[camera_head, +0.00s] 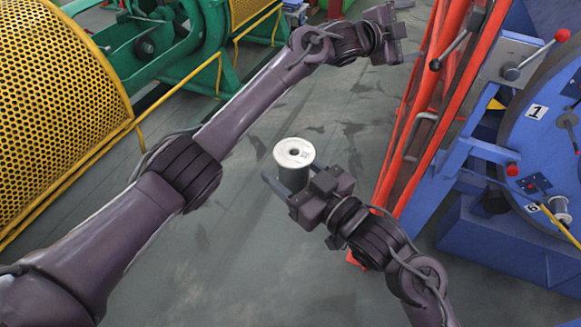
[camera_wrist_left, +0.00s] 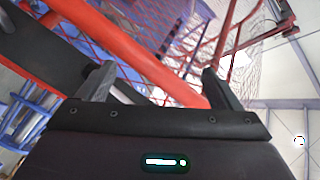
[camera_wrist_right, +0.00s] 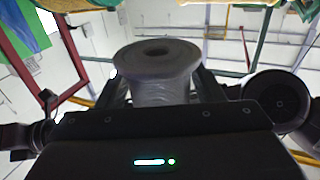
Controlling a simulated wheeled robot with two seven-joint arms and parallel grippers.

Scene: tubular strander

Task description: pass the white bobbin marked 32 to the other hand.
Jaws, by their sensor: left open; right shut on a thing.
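The white bobbin (camera_head: 293,160) is a flanged spool with a dark centre hole, held roughly upright in mid-air. A small dark mark shows on its top flange, too small to read. My right gripper (camera_head: 292,186) is shut on it. In the right wrist view the bobbin (camera_wrist_right: 157,72) sits between the fingers, its top flange above them. My left gripper (camera_head: 392,12) is open and empty at the top of the head view, well apart from the bobbin. In the left wrist view the two fingers (camera_wrist_left: 155,88) stand wide apart with nothing between them.
A red frame (camera_head: 425,110) and a blue machine (camera_head: 535,130) with numbered plates stand at the right. A yellow perforated guard (camera_head: 55,100) and green machinery (camera_head: 150,50) stand at the left. The grey floor (camera_head: 240,260) between is clear.

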